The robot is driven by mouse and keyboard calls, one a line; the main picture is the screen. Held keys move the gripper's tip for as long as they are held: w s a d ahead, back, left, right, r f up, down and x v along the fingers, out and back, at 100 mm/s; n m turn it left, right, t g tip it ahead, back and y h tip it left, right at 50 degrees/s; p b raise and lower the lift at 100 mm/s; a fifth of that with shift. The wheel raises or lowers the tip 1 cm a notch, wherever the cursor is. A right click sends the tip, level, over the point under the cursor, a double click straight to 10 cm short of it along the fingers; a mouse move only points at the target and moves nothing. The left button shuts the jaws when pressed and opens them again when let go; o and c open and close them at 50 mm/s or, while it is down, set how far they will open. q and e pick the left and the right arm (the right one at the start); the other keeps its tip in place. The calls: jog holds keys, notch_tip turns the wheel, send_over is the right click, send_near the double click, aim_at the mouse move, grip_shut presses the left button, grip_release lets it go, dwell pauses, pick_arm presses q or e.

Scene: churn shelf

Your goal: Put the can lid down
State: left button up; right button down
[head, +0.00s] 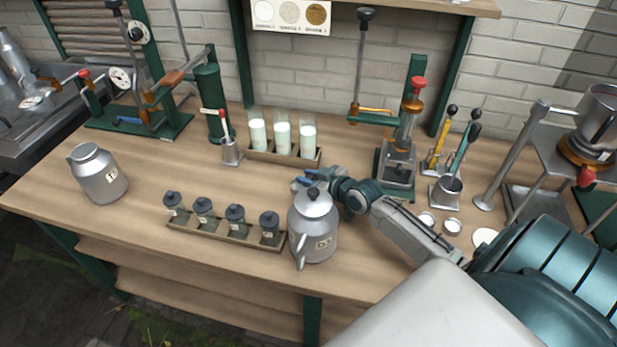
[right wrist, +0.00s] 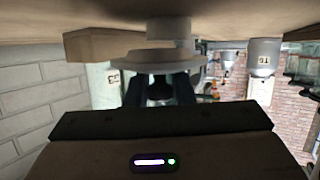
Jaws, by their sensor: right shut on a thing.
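My right gripper (head: 312,180) is shut on the grey can lid. In the right wrist view, which is upside down, the lid (right wrist: 158,62) is a round disc with a narrower plug facing the wooden worktop, and the fingers (right wrist: 160,92) close around its dark knob. The lid is very near the worktop; I cannot tell if it touches. Another grey can (head: 98,178) stands at the left. My left gripper is out of view.
A rack (head: 262,154) with several milk glasses stands behind and left of the gripper. A rack (head: 218,232) of small dark-capped jars lies left of the D-3 can. A press (head: 397,165) stands to the right. The worktop (head: 150,205) has bare room at the left.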

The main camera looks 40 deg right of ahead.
aim_at(314, 179)
jog(key=shift+f+b, duration=0.5)
jog(key=c, duration=1.4)
grip_release()
jog(key=shift+s, duration=0.1)
jog(key=shift+o, duration=0.7)
jog(key=shift+f, duration=0.15)
jog(key=shift+r+p, duration=0.55)
jog(key=shift+p, duration=0.1)
jog(key=v, duration=0.5)
jog(key=shift+s+d+r+p, duration=0.1)
jog(key=shift+s+r+p, duration=0.15)
jog(key=shift+p, duration=0.15)
jog(key=p+v, duration=0.4)
jog(key=v, duration=0.2)
